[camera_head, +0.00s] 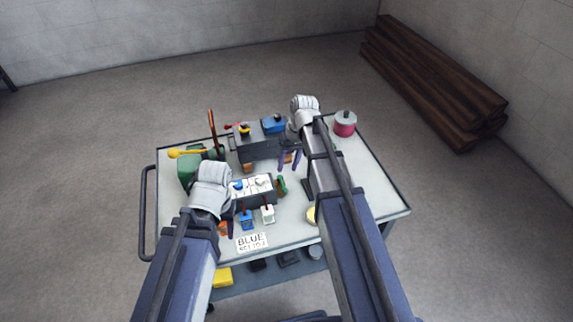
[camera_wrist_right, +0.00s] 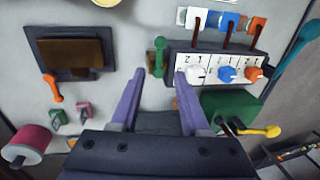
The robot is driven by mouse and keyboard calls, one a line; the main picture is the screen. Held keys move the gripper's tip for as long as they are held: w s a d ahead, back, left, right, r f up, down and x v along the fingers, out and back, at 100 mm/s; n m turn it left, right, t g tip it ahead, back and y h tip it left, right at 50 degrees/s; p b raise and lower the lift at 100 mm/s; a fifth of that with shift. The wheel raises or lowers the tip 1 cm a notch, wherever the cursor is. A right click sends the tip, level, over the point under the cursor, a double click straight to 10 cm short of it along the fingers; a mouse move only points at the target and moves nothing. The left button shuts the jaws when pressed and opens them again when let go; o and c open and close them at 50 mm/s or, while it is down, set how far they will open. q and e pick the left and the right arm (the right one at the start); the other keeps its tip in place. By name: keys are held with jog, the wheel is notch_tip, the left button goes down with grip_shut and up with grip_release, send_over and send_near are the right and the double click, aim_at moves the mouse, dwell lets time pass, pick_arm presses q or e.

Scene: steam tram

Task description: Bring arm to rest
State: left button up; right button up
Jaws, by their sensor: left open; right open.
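My right gripper (camera_head: 290,159) is over the middle of the cart top, beside the dark grey box (camera_head: 262,147). In the right wrist view its two purple fingers (camera_wrist_right: 158,88) are apart, with nothing held between them. The knob panel (camera_wrist_right: 222,68), with white, blue and orange knobs, lies just beyond and right of the fingertips. A green lever (camera_wrist_right: 157,56) stands beyond the gap. My left gripper (camera_head: 229,213) is low over the cart's left front, near the knob panel and the blue switch (camera_head: 246,219). Its wrist hides much of it.
The cart top (camera_head: 365,185) is clear at the right, apart from a pink-red drum (camera_head: 345,123). A green box (camera_head: 187,166) with a yellow-knobbed lever stands at the left. A card reading BLUE (camera_head: 252,242) lies at the front. Dark timbers (camera_head: 430,80) lie by the right wall.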

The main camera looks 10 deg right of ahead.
dwell(0.3)
jog(key=s+a+r+n+h+p, duration=0.1)
jog(key=s+a+r+p, duration=0.4)
jog(key=s, duration=0.4)
jog(key=s+a+r+n+h+p, duration=0.2)
jog(key=s+a+r+p, duration=0.3)
jog(key=s, duration=0.4)
jog(key=shift+a+r+n+p, duration=0.3)
jog(key=shift+a+p, duration=0.05)
jog(key=shift+a, duration=0.3)
jog(key=shift+s, duration=0.1)
